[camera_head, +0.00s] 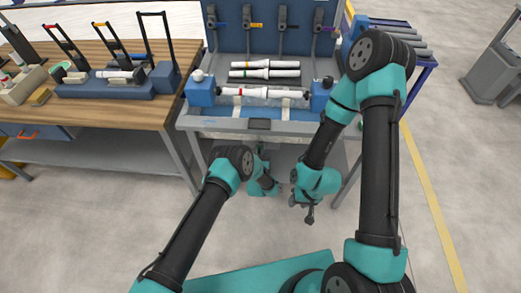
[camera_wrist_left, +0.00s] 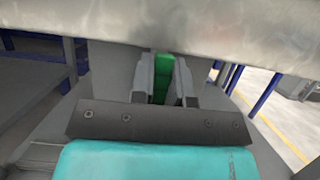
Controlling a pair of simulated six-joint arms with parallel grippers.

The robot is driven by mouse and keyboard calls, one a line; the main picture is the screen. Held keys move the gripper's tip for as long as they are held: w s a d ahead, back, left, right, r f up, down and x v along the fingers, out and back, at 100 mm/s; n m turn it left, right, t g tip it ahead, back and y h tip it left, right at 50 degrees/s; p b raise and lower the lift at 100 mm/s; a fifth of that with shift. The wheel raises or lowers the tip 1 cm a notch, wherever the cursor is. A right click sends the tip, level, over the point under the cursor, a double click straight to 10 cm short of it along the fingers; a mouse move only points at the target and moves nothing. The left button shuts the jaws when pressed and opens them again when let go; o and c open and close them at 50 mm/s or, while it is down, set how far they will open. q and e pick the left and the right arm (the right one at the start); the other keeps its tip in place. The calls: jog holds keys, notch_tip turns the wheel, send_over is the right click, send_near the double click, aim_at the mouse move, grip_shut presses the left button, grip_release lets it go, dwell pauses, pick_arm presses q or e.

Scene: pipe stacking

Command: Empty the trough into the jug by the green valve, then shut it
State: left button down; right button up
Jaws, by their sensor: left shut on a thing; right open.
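A green part (camera_wrist_left: 160,88), which looks like the green valve's handle, stands between the jaws of my left gripper (camera_wrist_left: 164,80) in the left wrist view. The jaws are shut on it, just below a wide pale metal edge (camera_wrist_left: 160,22). In the head view my left gripper (camera_head: 261,150) reaches in under the front of the workbench, its tips mostly hidden. My right gripper (camera_head: 309,213) is open, hanging low in front of the bench, apart from everything. I cannot clearly make out the trough or a jug.
The grey workbench (camera_head: 215,123) carries a white pipe with a red ring (camera_head: 255,92) between two blue blocks (camera_head: 201,91). More white pipes (camera_head: 264,65) lie behind it. A wooden table (camera_head: 130,110) with clamps stands at left. A pipe rack (camera_head: 395,38) stands at right.

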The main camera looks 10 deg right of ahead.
dwell(0.3)
pick_arm(q)
jog(key=c, duration=1.1)
grip_release()
jog(key=shift+s, duration=0.1)
